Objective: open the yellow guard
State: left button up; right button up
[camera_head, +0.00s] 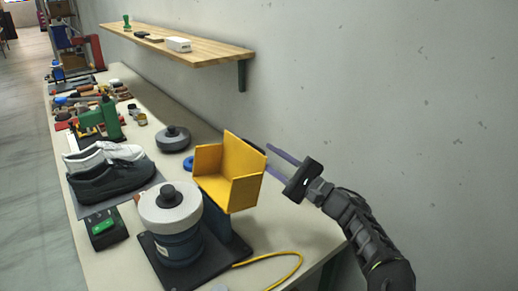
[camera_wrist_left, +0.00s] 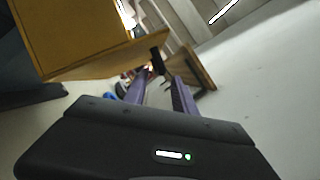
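The yellow guard (camera_head: 246,160) is a box-like yellow cover of several panels on a dark blue machine at the near right of the bench. The gripper (camera_wrist_left: 160,85) is open there, fingers apart, close to this black part. I cannot tell whether they touch. My right gripper is not in view.
A grey-topped pot (camera_head: 170,215) stands left of the guard on a black base (camera_head: 180,272). Shoes (camera_head: 110,175) and a box with a green button (camera_head: 103,228) lie further left. A wooden shelf (camera_head: 200,54) is on the wall. A yellow cable (camera_head: 285,255) runs in front.

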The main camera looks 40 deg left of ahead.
aim_at(259, 150)
pick_arm(q)
jog(key=shift+p+x, duration=0.3)
jog(key=shift+x, duration=1.65)
grip_shut()
jog(key=shift+s, duration=0.1)
